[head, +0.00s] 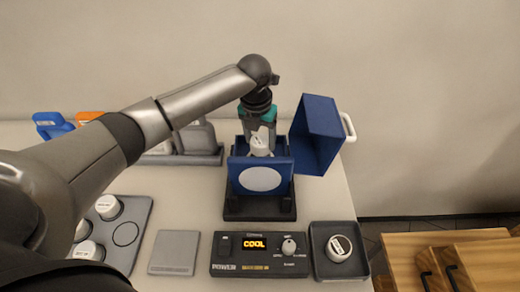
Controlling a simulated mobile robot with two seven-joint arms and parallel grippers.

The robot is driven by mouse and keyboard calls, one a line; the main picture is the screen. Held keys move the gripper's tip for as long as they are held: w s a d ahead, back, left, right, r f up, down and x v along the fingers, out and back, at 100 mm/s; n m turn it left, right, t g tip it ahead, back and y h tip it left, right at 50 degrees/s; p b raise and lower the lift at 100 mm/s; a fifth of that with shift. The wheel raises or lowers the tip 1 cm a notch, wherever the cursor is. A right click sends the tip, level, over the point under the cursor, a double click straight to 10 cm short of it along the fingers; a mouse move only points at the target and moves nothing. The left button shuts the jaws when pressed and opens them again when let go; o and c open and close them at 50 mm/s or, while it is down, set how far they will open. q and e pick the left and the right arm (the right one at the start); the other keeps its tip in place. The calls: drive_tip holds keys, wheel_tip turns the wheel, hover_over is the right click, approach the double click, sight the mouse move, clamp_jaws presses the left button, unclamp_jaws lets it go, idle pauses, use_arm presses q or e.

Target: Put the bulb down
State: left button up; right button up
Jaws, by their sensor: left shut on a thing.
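My left gripper (260,130) reaches down from above into the blue housing (243,178) near the middle of the table. It is shut on the white bulb (260,146), whose upper part shows between the fingers. The bulb's lower part is hidden behind the housing's front wall, so I cannot tell whether it touches anything below. The housing has a pale round disc (260,180) on its front and stands on a dark base (260,211). My right gripper is not in view.
A blue box-shaped cover (316,135) with a white handle stands tilted open at the right. A control box (260,266) reading "COOL" lies in front. A small tray (322,270) holds a white-topped piece (339,248). A left tray (140,208) holds several round pieces. A grey rack (204,159) stands behind.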

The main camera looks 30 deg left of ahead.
sight(260, 150)
use_arm(q)
drive_tip(key=shift+f, duration=2)
drive_tip(key=shift+f, duration=0.2)
drive_tip(key=o, duration=1.4)
drive_tip(key=r, duration=0.4)
drive_tip(key=s+r, duration=0.1)
drive_tip(key=r, duration=0.3)
drive_tip(key=s+r+p, duration=0.1)
drive_tip(key=r, duration=0.3)
drive_tip(key=shift+r, duration=0.2)
drive_tip(key=shift+f, duration=0.1)
